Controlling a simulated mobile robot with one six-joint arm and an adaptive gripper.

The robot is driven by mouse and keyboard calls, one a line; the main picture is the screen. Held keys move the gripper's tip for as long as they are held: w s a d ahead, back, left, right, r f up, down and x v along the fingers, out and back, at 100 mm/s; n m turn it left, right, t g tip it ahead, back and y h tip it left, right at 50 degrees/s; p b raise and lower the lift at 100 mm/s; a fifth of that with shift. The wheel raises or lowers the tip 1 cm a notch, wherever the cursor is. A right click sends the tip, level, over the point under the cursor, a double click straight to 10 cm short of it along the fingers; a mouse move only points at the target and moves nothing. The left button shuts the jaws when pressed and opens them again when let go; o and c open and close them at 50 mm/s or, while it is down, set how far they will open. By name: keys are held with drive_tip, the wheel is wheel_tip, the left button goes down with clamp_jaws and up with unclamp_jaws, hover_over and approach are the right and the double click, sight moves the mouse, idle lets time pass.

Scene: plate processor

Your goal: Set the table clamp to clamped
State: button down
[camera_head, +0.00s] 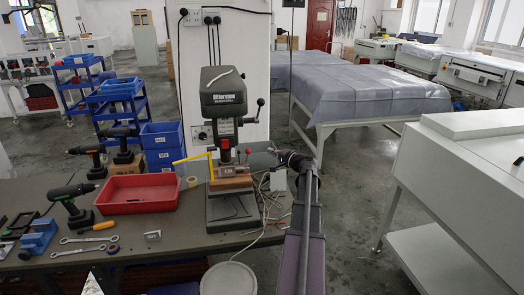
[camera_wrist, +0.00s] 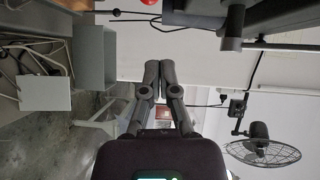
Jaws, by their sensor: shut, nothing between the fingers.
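The drill press (camera_head: 223,95) stands on the bench, with a red button on its front. A brown block (camera_head: 231,180) sits on its table, and a yellow bar (camera_head: 193,158) sticks out to the left. I cannot tell for sure which part is the table clamp or how it is set. My gripper (camera_head: 271,151) is just right of the press at about table height, pointing left. In the wrist view its fingers (camera_wrist: 158,70) are together with nothing between them. Dark press parts (camera_wrist: 215,18) cross the top of that view, apart from the fingertips.
A red tray (camera_head: 139,204), power drills (camera_head: 74,207) and a blue vise (camera_head: 38,240) are on the bench at left. Loose cables (camera_head: 268,205) lie right of the press base. A wall pillar (camera_head: 257,62) stands behind. A white machine (camera_head: 455,170) is at right, with open floor between.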

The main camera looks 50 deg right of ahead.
drive_tip(key=s, duration=0.6)
drive_tip(key=shift+a+r, duration=0.35)
drive_tip(key=shift+s, duration=0.1)
drive_tip(key=w+a+f+n+g+y, duration=0.2)
drive_tip(key=w+a+f+n+g, duration=0.15)
drive_tip(key=a, duration=0.75)
drive_tip(key=w+a+f+n+g+y, duration=0.25)
drive_tip(key=w+a+f, duration=0.2)
drive_tip(key=a, duration=0.75)
drive_tip(key=w+a+f+n+g+y, duration=0.2)
drive_tip(key=w+a+f+n+g, duration=0.15)
drive_tip(key=a, duration=0.75)
drive_tip(key=s+a+f+n+g+h, duration=0.1)
drive_tip(key=s+a+f+n+g, duration=0.1)
drive_tip(key=a, duration=0.7)
drive_tip(key=s+a+f+n+g+h, duration=0.2)
drive_tip(key=s+a+n+g, duration=0.1)
drive_tip(key=a, duration=0.6)
drive_tip(key=s+a+f+n+g+h, duration=0.2)
drive_tip(key=s+a, duration=0.3)
drive_tip(key=a, duration=0.4)
drive_tip(key=shift+n+g, duration=0.45)
drive_tip(key=shift+n, duration=0.2)
drive_tip(key=shift+p, duration=0.35)
